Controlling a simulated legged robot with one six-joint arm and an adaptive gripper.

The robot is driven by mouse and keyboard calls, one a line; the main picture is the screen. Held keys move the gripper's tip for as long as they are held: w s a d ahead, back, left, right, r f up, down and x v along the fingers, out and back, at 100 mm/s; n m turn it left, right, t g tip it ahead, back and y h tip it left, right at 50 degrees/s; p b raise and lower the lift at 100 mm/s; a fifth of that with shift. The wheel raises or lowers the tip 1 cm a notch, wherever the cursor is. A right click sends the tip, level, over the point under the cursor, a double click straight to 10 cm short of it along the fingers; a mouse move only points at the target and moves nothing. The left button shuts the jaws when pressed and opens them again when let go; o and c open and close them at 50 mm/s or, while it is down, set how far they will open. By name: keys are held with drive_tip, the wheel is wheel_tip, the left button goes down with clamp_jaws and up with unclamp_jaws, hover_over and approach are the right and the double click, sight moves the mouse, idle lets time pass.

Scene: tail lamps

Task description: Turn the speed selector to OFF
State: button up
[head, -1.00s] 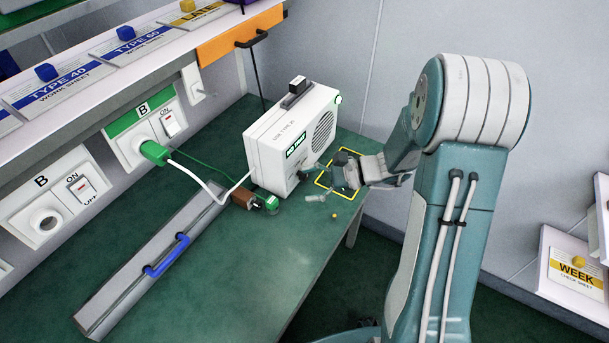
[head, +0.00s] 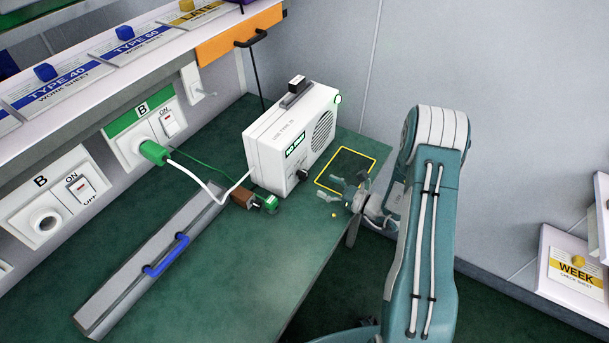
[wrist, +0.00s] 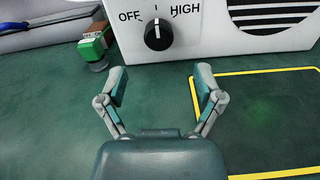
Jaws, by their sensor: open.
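The speed selector is a black round knob (wrist: 158,34) on the front of a white box-shaped unit (head: 285,135). In the wrist view it sits between the printed words OFF on its left and HIGH on its right. Its white pointer line appears to point up, at the middle mark between them. In the head view the knob (head: 302,175) shows low on the unit's front face. My gripper (wrist: 160,75) is open and empty, its two fingers apart in front of the knob and not touching it. It also shows in the head view (head: 330,188), low over the bench.
A yellow outlined rectangle (head: 318,183) marks the green bench (head: 240,260) right of the knob. A small yellow bead (head: 334,215) lies near the bench edge.

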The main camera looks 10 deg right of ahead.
sight(307, 176)
drive_tip(key=x, duration=0.8)
drive_tip(key=shift+s, duration=0.1)
drive_tip(key=c, duration=1.2)
